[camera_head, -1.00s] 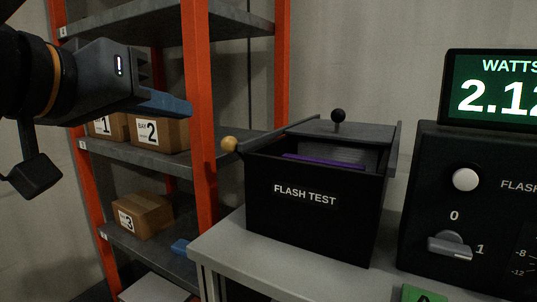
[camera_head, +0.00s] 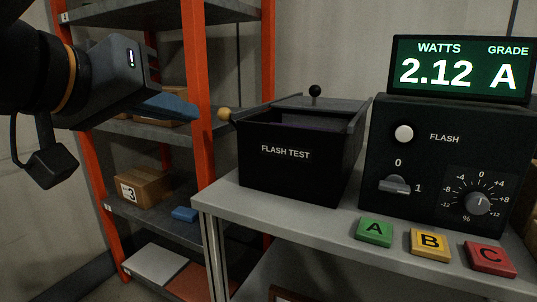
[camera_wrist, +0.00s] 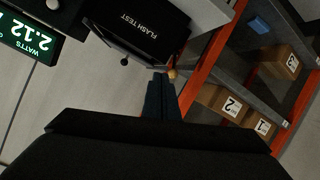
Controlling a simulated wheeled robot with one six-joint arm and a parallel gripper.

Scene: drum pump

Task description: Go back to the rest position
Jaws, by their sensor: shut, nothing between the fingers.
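My gripper (camera_head: 180,108) is at the upper left of the head view, its blue fingers shut and empty, pointing right. In that view it overlaps the orange shelf post, left of the black FLASH TEST box (camera_head: 285,170). In the wrist view my gripper (camera_wrist: 161,80) points toward the box's tan knob (camera_wrist: 172,74); I cannot tell how near it is. The box stands on a grey bench, its lid slid back and its inside dark. A black knob (camera_head: 315,91) sits on the lid.
An orange-post shelf (camera_head: 203,60) with cardboard boxes (camera_head: 140,188) stands behind my arm. To the right are a tester panel (camera_head: 445,160), a display (camera_head: 462,70) reading 2.12 WATTS, grade A, and green (camera_head: 374,231), yellow (camera_head: 430,243) and red (camera_head: 490,257) lettered blocks.

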